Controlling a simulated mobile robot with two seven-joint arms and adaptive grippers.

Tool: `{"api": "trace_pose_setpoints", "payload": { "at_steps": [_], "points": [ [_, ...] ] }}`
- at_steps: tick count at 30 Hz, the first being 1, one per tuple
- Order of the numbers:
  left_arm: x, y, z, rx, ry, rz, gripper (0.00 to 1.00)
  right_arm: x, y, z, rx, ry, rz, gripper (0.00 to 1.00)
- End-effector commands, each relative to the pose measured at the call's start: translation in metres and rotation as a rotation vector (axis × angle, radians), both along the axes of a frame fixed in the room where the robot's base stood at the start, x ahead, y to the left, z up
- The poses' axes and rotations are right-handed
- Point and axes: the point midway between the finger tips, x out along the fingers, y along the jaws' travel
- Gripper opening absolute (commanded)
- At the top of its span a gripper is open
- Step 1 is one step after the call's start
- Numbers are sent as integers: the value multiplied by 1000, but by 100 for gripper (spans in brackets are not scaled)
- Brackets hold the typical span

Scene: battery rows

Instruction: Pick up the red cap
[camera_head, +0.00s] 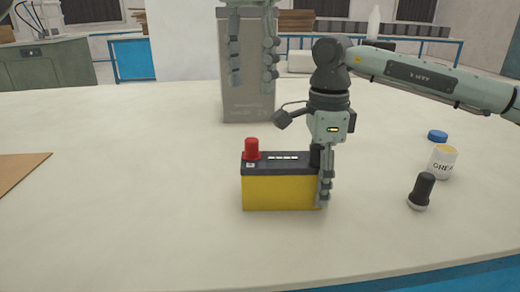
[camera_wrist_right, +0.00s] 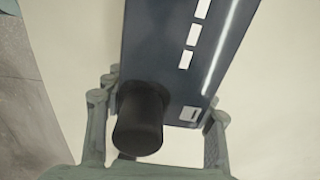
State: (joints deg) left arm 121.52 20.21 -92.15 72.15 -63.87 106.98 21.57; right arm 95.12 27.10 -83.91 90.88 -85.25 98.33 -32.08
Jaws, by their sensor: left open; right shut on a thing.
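A yellow battery (camera_head: 280,192) with a dark top stands upright on the table. The red cap (camera_head: 251,148) sits on the left end of its top. A black cap (camera_wrist_right: 138,122) stands on the battery's other end. My right gripper (camera_head: 325,190) is shut on the battery at its right end, with its fingers on two opposite sides. The battery's dark top (camera_wrist_right: 180,60) also shows between the fingers in the right wrist view. My left gripper (camera_head: 253,78) is open and empty, hanging above and beyond the battery, away from the red cap.
A grey canister (camera_head: 248,108) stands behind, partly covered by my left gripper. A black-topped object (camera_head: 422,190), a white jar (camera_head: 442,162) and a blue lid (camera_head: 437,135) are at the right. A brown board (camera_head: 18,172) lies at the left. The table left of the battery is clear.

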Motion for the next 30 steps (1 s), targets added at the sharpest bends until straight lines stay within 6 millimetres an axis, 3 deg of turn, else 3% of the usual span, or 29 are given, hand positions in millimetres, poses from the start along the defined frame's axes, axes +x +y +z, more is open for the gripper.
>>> {"api": "trace_pose_setpoints", "payload": {
  "at_steps": [18,24,30],
  "points": [
    [5,0,4,-1,-1,1583,47,0,0,0,0,0,1,0],
    [6,0,5,1,0,1936,47,0,0,0,0,0,1,0],
    [7,0,0,2,-1,2080,47,0,0,0,0,0,1,0]
  ]
}}
